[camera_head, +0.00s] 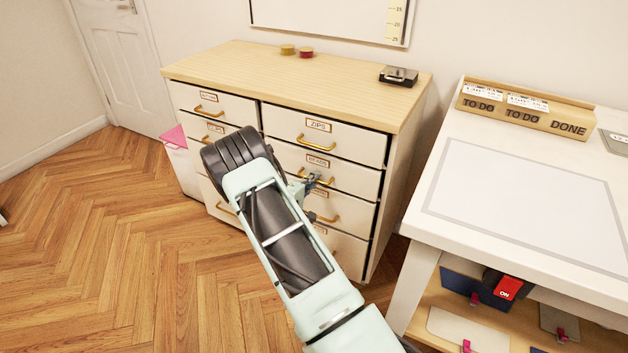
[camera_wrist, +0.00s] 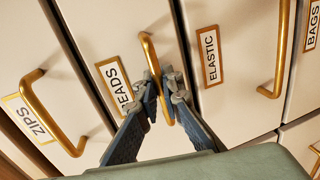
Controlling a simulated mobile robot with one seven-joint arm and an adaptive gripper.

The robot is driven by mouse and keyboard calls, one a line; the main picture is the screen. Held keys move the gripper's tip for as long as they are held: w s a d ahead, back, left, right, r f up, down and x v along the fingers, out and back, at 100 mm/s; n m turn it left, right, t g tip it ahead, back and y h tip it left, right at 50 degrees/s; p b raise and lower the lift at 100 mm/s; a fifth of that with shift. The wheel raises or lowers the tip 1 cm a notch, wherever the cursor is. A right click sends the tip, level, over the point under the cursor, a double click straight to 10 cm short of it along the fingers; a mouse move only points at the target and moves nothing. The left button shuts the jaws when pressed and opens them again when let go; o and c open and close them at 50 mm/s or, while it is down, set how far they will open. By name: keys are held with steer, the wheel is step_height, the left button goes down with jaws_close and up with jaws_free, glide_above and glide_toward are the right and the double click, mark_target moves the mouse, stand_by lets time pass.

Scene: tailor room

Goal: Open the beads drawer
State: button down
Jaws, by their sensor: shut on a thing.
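The beads drawer (camera_head: 349,178) is the second one down in the right column of the white cabinet, under the ZIPS drawer. In the head view my gripper (camera_head: 313,183) is at the handle, partly hidden by my arm. The drawer front looks about level with its neighbours.
The ZIPS drawer (camera_head: 323,138) is above, and the ELASTIC drawer (camera_wrist: 232,45) is below. A white table (camera_head: 520,210) stands close on the right. A black box (camera_head: 398,76) and two small spools lie on the cabinet top. The wooden floor (camera_head: 130,240) at left is clear.

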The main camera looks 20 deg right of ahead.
steer(key=f+b+v, duration=0.1)
steer(key=f+v, duration=0.2)
steer(key=v, duration=1.1)
steer(key=a+f+b+v, duration=0.1)
steer(key=f+v, duration=0.2)
steer(key=v, duration=1.1)
steer(key=shift+s, duration=0.35)
steer(key=shift+a, duration=0.1)
steer(key=c, duration=2.4)
jaws_free()
steer(key=v, duration=1.2)
steer(key=shift+r, duration=0.1)
